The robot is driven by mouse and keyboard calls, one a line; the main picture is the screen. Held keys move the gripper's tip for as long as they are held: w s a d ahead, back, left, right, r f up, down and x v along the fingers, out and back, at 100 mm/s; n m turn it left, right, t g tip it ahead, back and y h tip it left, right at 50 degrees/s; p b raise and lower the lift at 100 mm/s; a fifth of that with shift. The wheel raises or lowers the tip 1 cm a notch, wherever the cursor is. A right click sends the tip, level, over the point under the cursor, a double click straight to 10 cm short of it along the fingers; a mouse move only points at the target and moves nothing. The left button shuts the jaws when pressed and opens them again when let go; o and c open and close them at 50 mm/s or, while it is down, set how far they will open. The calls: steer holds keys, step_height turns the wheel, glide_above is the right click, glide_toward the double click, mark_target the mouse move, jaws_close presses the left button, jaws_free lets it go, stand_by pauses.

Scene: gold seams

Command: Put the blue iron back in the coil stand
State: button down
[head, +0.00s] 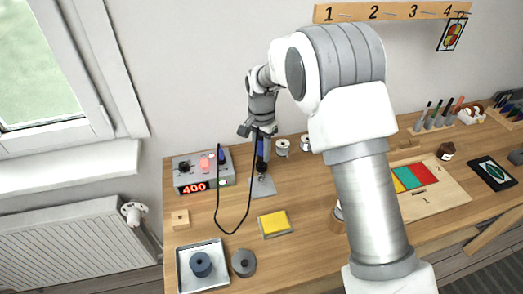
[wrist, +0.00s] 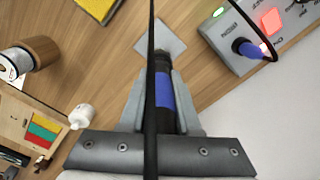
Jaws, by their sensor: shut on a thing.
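My gripper (head: 258,137) is at the back of the bench, pointing down, shut on the blue iron (head: 260,147). In the wrist view the iron's blue band (wrist: 164,92) and dark body lie between the two fingers (wrist: 163,82). The coil stand (head: 264,188) shows as a grey base plate right below the iron; the plate also shows in the wrist view (wrist: 172,40). The iron's dark lower end is over the plate. Its tip and the coil are hidden or too small to make out, so I cannot tell whether the tip is inside the coil.
A black cable (head: 219,205) loops from the station to the iron and crosses the wrist view. The soldering station (head: 184,176), reading 400, stands left of the stand. Two spools (head: 282,146) stand to the right. A yellow sponge (head: 274,223) and a tray (head: 215,283) lie in front.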

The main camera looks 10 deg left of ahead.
mark_target(262, 138)
steer(key=shift+f+b, duration=0.45)
steer(key=shift+f, duration=0.35)
steer(key=shift+c, duration=0.3)
jaws_free()
steer(key=shift+r, duration=0.15)
steer(key=shift+r+p, duration=2.2)
steer(key=shift+r, duration=1.2)
